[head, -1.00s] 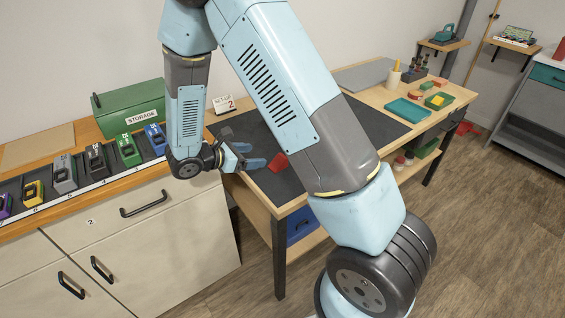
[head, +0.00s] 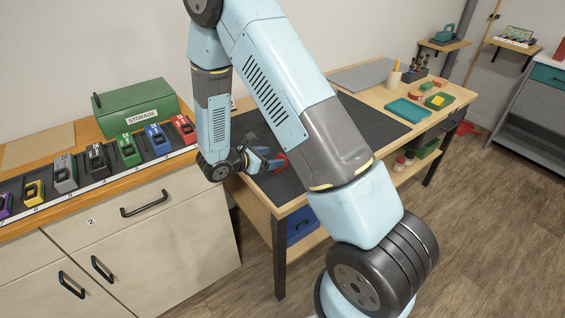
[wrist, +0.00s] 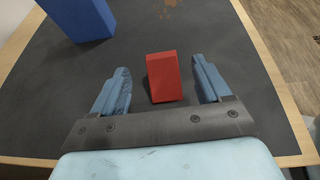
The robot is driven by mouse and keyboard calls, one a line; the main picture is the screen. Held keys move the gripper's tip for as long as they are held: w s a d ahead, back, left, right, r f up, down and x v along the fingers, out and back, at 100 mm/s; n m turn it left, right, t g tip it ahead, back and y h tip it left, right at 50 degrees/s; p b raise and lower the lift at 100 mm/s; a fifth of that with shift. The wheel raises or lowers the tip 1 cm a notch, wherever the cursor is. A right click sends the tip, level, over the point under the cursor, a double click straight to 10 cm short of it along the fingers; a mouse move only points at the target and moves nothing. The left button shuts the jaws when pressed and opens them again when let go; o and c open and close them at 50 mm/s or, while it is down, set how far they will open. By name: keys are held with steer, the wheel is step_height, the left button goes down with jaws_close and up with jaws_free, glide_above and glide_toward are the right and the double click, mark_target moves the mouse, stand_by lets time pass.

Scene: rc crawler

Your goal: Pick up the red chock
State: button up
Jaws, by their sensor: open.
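The red chock (wrist: 166,78) lies on the dark mat of the workbench. In the wrist view it sits between the two blue fingers of my gripper (wrist: 161,88), a little beyond their middle, with a gap on each side. My gripper is open and holds nothing. In the head view my gripper (head: 270,162) is low over the near left corner of the bench. Only a small red part of the chock (head: 282,160) shows there, beside the fingers; my arm hides the rest.
A blue block (wrist: 78,18) stands on the mat (wrist: 220,60) at the upper left of the wrist view. Teal tray (head: 407,110) lies on the bench's far end.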

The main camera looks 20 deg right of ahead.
mark_target(281, 156)
steer(key=shift+x, duration=2.3)
steer(key=shift+w+a+f, duration=0.1)
steer(key=shift+w, duration=0.05)
steer(key=shift+c, duration=0.2)
steer(key=c, duration=1.1)
